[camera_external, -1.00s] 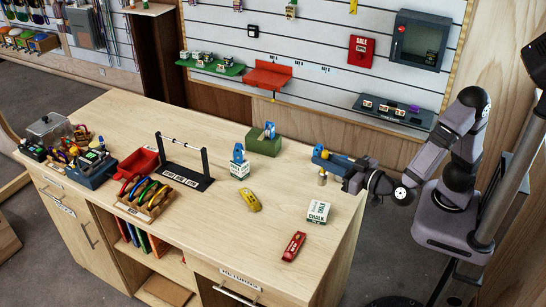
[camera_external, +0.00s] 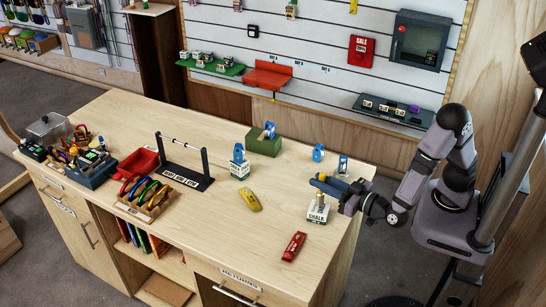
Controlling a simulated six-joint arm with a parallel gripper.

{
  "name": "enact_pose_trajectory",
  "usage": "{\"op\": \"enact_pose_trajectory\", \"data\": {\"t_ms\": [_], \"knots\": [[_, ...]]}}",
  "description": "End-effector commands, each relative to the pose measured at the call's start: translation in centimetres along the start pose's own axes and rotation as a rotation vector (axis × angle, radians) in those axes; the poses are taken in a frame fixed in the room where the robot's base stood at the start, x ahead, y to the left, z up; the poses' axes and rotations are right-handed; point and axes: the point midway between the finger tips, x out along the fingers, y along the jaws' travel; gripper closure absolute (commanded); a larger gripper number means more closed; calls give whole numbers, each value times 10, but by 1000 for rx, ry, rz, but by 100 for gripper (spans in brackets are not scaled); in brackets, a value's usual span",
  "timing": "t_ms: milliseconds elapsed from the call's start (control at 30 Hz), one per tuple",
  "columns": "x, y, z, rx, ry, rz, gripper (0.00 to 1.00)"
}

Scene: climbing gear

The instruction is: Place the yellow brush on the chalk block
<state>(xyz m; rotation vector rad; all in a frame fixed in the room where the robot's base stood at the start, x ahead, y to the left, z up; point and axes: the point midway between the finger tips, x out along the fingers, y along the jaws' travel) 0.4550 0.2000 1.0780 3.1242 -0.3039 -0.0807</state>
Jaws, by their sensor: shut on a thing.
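The chalk block (camera_external: 317,215), a white box with green edges and "CHALK" lettering, stands on the right part of the counter. My gripper (camera_external: 322,186) is directly above it, with its blue fingers shut on the yellow brush (camera_external: 322,177). The brush is small and held roughly upright; a bit of yellow shows at its top, and its pale lower end hangs beneath the fingers at the block's top. I cannot tell whether it touches the block. The fingers hide the middle of the brush.
A yellow item (camera_external: 250,201) and a red item (camera_external: 293,246) lie on the counter to the left and front. Blue items (camera_external: 318,152) (camera_external: 343,164) stand behind my gripper. A white-and-blue block (camera_external: 239,165) and a green box (camera_external: 264,143) are further left.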

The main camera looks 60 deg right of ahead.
Motion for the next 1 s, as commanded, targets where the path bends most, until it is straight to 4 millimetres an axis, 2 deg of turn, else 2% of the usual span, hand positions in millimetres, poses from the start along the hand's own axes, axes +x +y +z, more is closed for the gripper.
{"op": "enact_pose_trajectory", "data": {"t_ms": [133,600,633,700,1000], "knots": [[1,0,12,0,1,0,100],[1,0,18,1,1,0,100],[1,0,18,2,1,0,79],[1,0,17,2,1,0,65],[1,0,16,2,1,0,65]]}}
